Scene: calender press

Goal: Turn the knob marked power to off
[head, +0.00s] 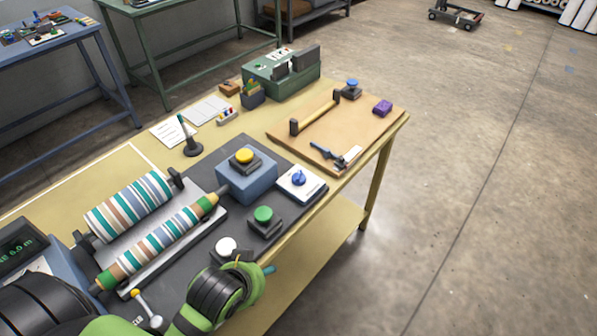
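A blue knob (299,178) sits on a small white plate (313,190) near the table's right edge. It is the only knob of its kind that I see clearly, but I cannot read its marking or its setting. My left arm, green and black, comes in from the lower left. Its wrist end, with my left gripper (254,264) mostly hidden, is at the front edge of the table, below and left of the blue knob and clear of it. Its fingers cannot be made out. My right gripper is not in view.
A green button (263,214), a white button (226,245) and a yellow button on a blue box (248,182) stand around the knob. Striped rollers (130,204) lie left. Open floor lies to the right.

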